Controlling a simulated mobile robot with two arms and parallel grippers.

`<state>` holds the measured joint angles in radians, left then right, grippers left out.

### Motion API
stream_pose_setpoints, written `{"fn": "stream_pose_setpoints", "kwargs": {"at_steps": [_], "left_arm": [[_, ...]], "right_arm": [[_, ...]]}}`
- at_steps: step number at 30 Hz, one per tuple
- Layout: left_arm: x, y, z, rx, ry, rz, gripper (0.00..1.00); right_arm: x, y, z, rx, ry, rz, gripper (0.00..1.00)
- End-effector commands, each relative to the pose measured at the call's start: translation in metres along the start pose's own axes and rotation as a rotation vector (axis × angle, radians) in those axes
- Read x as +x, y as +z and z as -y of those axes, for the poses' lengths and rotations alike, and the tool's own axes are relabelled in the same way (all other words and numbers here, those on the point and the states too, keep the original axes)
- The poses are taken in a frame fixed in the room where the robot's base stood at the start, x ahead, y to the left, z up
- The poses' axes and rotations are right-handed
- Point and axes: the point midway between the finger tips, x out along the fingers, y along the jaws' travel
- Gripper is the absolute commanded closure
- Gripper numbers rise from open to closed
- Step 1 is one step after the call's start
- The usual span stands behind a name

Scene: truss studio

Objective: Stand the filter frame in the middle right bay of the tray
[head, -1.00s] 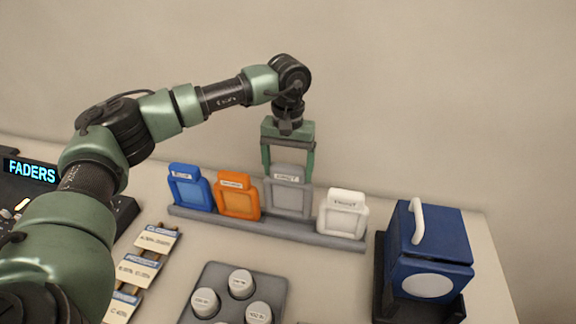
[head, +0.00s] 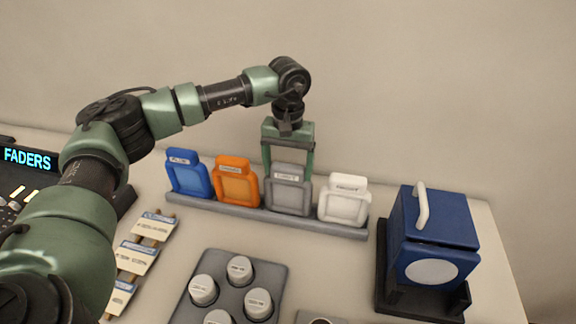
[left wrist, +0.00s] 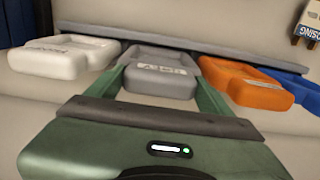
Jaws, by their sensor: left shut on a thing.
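The grey filter frame (head: 289,195) is upright in the middle right bay of the grey tray (head: 240,209), between an orange frame and a white one. Its lower edge meets the tray; whether it bears fully on the bottom I cannot tell. My left gripper (head: 288,167) is above it, shut on its upper part with one green finger at each side. In the left wrist view the grey frame (left wrist: 160,83) lies between the fingers. My right gripper is not in view.
A blue frame (head: 188,177), the orange frame (head: 238,183) and the white frame (head: 343,203) stand close by in the other bays. In front is a dark holder (head: 217,267) with several round white-topped pieces. A blue box (head: 437,223) with a white handle stands right.

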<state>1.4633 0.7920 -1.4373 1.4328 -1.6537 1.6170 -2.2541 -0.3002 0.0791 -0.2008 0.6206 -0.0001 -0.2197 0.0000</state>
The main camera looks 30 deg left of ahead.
Motion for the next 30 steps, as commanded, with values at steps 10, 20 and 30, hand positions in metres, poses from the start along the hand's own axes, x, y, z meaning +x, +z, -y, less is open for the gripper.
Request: {"fn": "stream_pose_setpoints", "kwargs": {"at_steps": [10, 20, 30], "left_arm": [[0.001, 0.0, -0.001, 0.001, 0.001, -0.001, 0.91], [0.002, 0.0, 0.0, 0.001, 0.0, 0.0, 0.0], [-0.041, -0.001, -0.001, 0.0, 0.003, -0.004, 0.0]], "right_arm": [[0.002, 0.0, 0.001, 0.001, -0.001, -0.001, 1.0], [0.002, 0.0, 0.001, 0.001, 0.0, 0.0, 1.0], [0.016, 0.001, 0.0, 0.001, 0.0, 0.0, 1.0]]}}
